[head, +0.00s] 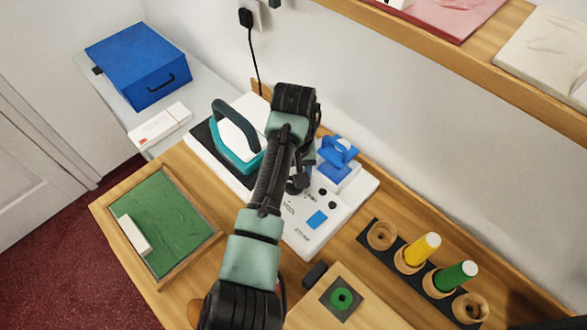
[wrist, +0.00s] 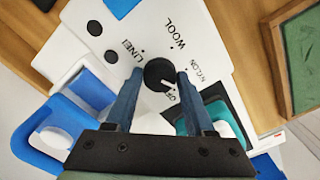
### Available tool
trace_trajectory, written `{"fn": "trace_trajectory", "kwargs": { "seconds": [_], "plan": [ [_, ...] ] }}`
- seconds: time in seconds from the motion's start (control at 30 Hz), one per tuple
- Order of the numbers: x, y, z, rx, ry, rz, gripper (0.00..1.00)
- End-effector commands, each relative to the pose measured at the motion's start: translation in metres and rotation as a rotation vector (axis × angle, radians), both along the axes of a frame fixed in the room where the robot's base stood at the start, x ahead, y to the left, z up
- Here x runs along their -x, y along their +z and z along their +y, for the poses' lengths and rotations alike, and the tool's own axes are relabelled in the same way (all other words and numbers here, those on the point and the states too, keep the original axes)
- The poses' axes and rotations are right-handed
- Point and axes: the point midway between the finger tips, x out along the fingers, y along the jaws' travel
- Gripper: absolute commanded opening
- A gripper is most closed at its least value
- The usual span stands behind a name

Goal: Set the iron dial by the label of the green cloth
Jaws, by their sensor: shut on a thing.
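The green cloth (head: 165,215) lies in a wooden-framed tray at the left. A white label (head: 134,235) lies on it, its writing too small to read. The iron (head: 232,140), teal and white with a dark handle, rests on the white panel (head: 330,238). The round black dial (wrist: 157,73) shows in the wrist view, ringed by LINEN, WOOL, NYLON and OFF. Its white pointer line points towards OFF. My gripper (wrist: 160,76) is shut on the dial, one finger on each side. In the head view my arm largely hides the dial.
A blue item (head: 338,152) stands on the panel's right side, close to my gripper. A rack (head: 368,230) with yellow and green spools is at the right. A blue box (head: 140,62) and white box (head: 160,125) are at the back left. A shelf (head: 465,67) overhangs the upper right.

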Motion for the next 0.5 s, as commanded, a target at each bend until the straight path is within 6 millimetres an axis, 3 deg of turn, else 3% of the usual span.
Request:
{"fn": "trace_trajectory", "kwargs": {
  "seconds": [0.5],
  "plan": [
    [-0.0005, 0.0028, -0.0004, -0.001, 0.431, -0.001, 0.0]
  ]
}}
